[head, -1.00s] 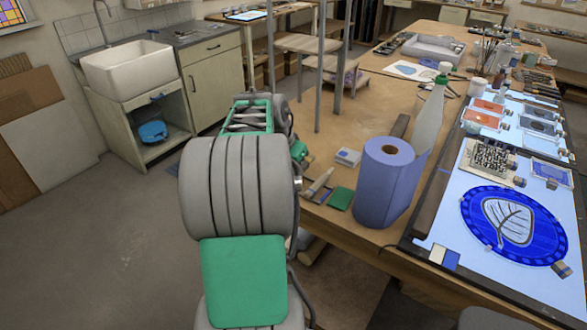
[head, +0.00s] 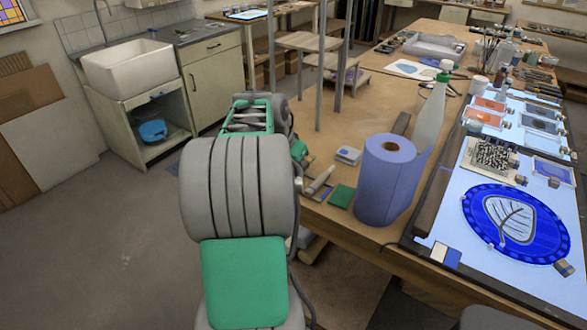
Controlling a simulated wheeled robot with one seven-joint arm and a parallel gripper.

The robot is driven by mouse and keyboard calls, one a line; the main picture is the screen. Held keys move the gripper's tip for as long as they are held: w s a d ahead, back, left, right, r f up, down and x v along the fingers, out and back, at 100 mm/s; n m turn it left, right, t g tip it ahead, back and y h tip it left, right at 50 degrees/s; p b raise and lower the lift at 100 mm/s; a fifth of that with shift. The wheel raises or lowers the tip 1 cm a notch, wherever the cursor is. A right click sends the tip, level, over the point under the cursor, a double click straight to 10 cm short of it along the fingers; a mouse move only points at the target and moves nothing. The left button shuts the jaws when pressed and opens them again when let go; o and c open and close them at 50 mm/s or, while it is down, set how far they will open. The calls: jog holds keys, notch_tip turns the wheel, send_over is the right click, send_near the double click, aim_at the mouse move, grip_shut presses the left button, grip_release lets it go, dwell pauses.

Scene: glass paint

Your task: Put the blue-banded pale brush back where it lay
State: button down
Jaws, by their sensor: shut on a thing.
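My gripper is not visible. My arm's large grey and green links fill the lower middle of the head view and hide what lies behind them. A green and grey part of my arm shows just past them at the table's left edge. The blue-banded pale brush cannot be made out. A small pale, tube-like thing (head: 321,179) lies slanted on the wooden table (head: 345,222) near its left edge, too small to identify.
A blue paper roll (head: 386,180) and a green-capped bottle (head: 431,112) stand right of my arm. A green square (head: 341,195) and a small white box (head: 348,155) lie nearby. A light table (head: 452,215) with a blue glass roundel (head: 512,225) is at right. Shelving posts stand behind.

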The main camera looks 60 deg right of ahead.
jog(key=shift+f, duration=0.3)
jog(key=c, duration=1.2)
grip_release()
jog(key=b+v, duration=0.1)
jog(key=v, duration=0.7)
jog(key=w+a+f+n+t, duration=0.1)
jog(key=w+a+n, duration=0.25)
jog(key=a, duration=0.45)
jog(key=w+a+f+n+t+y, duration=0.1)
jog(key=w+a+n, duration=0.2)
jog(key=w+a, duration=0.35)
jog(key=w+a+f+n+t, duration=0.1)
jog(key=w+a+n, duration=0.25)
jog(key=a, duration=0.55)
jog(key=s+a+f+n+y, duration=0.1)
jog(key=a+n, duration=0.2)
jog(key=a, duration=0.4)
jog(key=s+a+f+n+y, duration=0.1)
jog(key=s+a+f+n, duration=0.1)
jog(key=a, duration=0.6)
jog(key=s+a+f+n+t+y, duration=0.1)
jog(key=a+f+n, duration=0.1)
jog(key=a+n, duration=0.3)
jog(key=shift+s+a+f+y, duration=0.15)
jog(key=shift+a+f+y, duration=0.15)
jog(key=shift+a, duration=0.95)
